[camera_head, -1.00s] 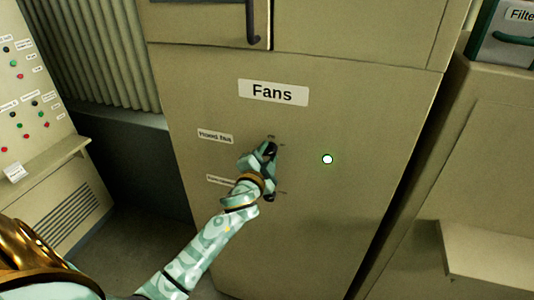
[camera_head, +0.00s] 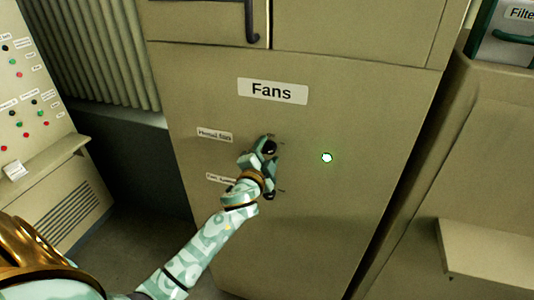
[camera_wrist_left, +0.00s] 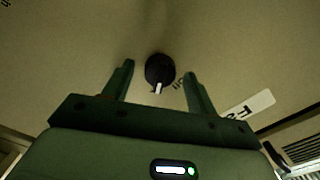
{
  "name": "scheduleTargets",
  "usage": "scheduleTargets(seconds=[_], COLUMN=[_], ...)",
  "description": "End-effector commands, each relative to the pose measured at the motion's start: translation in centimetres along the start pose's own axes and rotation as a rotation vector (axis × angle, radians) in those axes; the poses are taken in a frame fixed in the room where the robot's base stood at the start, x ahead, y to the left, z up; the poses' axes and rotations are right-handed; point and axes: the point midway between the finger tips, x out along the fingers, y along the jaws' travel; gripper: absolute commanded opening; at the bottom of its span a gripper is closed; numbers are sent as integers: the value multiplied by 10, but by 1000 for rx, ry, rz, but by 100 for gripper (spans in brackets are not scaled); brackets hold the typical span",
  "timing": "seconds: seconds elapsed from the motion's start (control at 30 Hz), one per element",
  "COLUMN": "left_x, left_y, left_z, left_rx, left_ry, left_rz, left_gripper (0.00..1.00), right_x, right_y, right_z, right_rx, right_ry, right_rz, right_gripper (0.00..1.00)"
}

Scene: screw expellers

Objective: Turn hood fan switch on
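The hood fan switch is a round black knob with a white pointer, seen in the left wrist view (camera_wrist_left: 160,70) on a beige cabinet front (camera_head: 330,225). In the head view its "Hood fan" label (camera_head: 214,135) is to the left of my gripper, which largely covers the knob. My left gripper (camera_head: 266,147) is at the panel. In the wrist view its two fingers (camera_wrist_left: 160,80) are spread apart, with the knob just beyond and between their tips; I see no clear contact. My right gripper is not in view.
A "Fans" sign (camera_head: 272,91) is above the switches. A second black knob (camera_head: 268,196) with a partly hidden label (camera_head: 220,178) is below. A button panel (camera_head: 25,100) stands at left. A shelf (camera_head: 485,255) juts out at right.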

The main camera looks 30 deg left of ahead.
Motion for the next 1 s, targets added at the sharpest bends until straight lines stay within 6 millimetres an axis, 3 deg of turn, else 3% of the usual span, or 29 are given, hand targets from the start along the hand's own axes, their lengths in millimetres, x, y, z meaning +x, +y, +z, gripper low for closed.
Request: scheduleTargets(seconds=[0.17,0.27,0.7,0.83,1.0], left_x=[-5,-19,-131,-151,-162], left_y=[1,2,4,3,1], left_z=[0,1,2,1,0], left_rx=[-1,-2,-1,-2,0], left_ry=[-1,0,-1,0,0], left_rz=[1,2,3,2,1], left_gripper=[57,57,57,57,57], right_x=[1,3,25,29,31], right_y=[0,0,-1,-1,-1], right_z=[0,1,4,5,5], right_rx=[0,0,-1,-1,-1], right_ry=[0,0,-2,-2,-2], right_rz=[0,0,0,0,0], right_gripper=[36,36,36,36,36])
